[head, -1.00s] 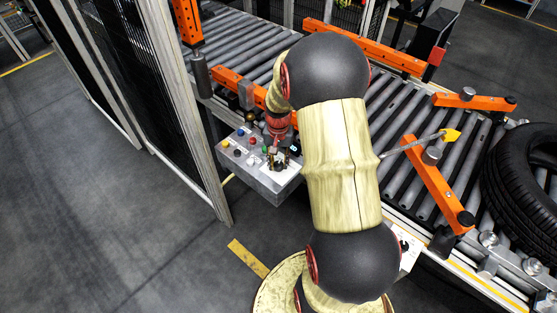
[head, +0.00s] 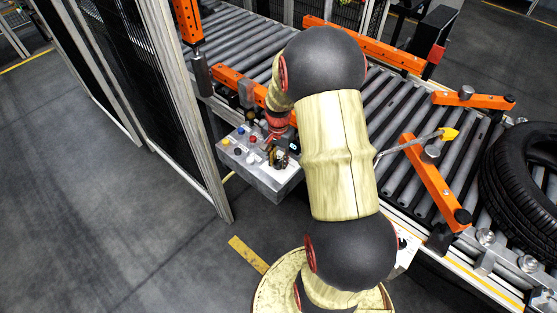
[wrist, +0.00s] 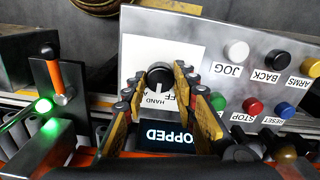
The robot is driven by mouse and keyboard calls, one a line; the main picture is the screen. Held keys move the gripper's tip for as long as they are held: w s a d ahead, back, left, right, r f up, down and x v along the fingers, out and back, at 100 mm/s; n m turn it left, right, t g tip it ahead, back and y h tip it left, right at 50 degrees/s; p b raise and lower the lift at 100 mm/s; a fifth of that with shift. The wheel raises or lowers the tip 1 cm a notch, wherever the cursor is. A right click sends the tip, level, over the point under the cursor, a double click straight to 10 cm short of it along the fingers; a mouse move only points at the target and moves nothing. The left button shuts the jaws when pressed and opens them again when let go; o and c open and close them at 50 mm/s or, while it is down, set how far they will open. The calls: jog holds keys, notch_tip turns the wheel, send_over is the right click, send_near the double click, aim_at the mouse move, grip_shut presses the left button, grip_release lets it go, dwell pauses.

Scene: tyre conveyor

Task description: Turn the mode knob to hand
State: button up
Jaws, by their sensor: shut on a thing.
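The black mode knob (wrist: 160,78) sits on a white plate on the control box, in the wrist view. A white mark on it points down in the picture, near the upside-down HAND label (wrist: 154,101). Another label beside it is partly hidden by a finger. My gripper (wrist: 161,77) has one finger on each side of the knob and is shut on it. In the head view the control box (head: 238,164) stands left of my arm, and my gripper (head: 279,158) is over its right part. The knob is too small to make out there.
Several coloured buttons (wrist: 252,106) lie right of the knob in the wrist view. A display (wrist: 168,137) lies below it, and a lever with an orange stem (wrist: 54,75) stands left. The roller conveyor (head: 402,180) and a tyre (head: 520,185) are beyond my arm.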

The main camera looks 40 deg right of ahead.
aim_at(278, 162)
jog(key=o, duration=1)
jog(key=shift+o, duration=0.8)
notch_tip(278, 162, up, 12)
